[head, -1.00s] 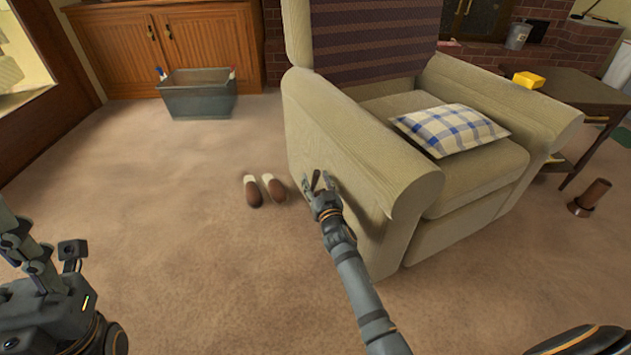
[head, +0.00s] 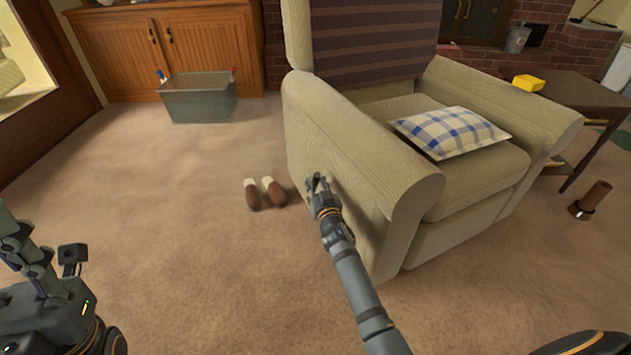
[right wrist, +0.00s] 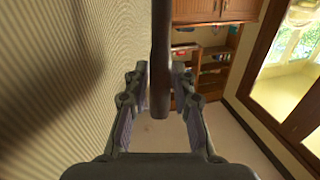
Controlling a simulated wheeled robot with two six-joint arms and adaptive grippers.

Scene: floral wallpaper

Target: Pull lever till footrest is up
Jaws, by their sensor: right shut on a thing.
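The beige armchair (head: 350,140) stands at centre right, its near side facing me. Its front footrest panel (head: 455,235) is down, flush below the seat. The dark brown lever (right wrist: 160,55) sticks out at the chair's side and runs between my right fingers in the right wrist view. My right gripper (head: 319,180) is shut on the lever, close beside the chair's side panel; it also shows in the right wrist view (right wrist: 160,78). In the head view the fingers mostly hide the lever. My left gripper (head: 18,235) is at the left edge, partly cut off, away from the chair.
Brown slippers (head: 264,192) lie on the carpet left of the chair. A grey bin (head: 198,98) stands before a wooden cabinet (head: 170,45). A checked pillow (head: 452,132) lies on the seat. A side table (head: 580,95) stands right of the chair. The carpet at front left is clear.

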